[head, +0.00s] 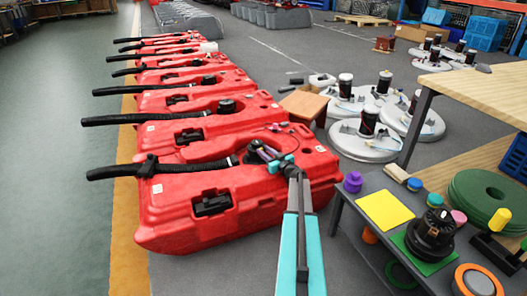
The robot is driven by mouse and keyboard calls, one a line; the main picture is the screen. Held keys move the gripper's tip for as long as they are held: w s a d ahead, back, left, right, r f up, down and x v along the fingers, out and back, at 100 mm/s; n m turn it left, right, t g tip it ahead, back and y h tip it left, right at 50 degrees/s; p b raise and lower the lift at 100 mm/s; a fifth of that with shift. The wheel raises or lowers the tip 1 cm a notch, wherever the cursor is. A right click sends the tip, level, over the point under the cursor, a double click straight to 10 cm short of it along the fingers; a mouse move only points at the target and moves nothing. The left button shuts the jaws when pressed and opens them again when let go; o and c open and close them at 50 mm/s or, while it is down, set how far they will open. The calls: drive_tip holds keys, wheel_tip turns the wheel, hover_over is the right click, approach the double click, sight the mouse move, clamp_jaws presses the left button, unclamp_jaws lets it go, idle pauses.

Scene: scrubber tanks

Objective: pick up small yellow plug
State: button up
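A small yellow cylinder (499,219), which may be the plug, stands at the right on the dark table (345,222). A second yellow bit (523,244) shows at the right picture edge, too small to identify. My teal arm reaches up from the bottom middle. My gripper (262,153) is at its far end, over the top of the nearest red tank (240,190), well left of the table and of the yellow cylinder. The fingers are dark and small against the tank and its hose, so I cannot see whether they are open or touching anything.
A row of red tanks with black hoses runs back on the left. The table holds a yellow square (385,210), a purple knob (353,182), a black round part (432,235), a green disc (487,195) and an orange ring (475,282). Round scrubber heads (365,140) lie behind.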

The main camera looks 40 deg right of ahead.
clamp_jaws()
drive_tip(key=shift+r, duration=0.2)
drive_tip(key=s+a+r+p, duration=0.1)
drive_tip(key=s+a+p, duration=0.1)
drive_tip(key=a, duration=0.2)
drive_tip(key=s+a+r+p, duration=0.2)
drive_tip(key=s+a+p, duration=0.1)
drive_tip(key=a, duration=0.2)
drive_tip(key=s+a+r+p, duration=0.1)
drive_tip(key=s+a+p, duration=0.1)
drive_tip(key=s+a, duration=0.1)
drive_tip(key=shift+a+r, duration=0.35)
drive_tip(key=shift+a, duration=0.35)
drive_tip(key=shift+a+p, duration=0.2)
drive_tip(key=shift+p, duration=0.1)
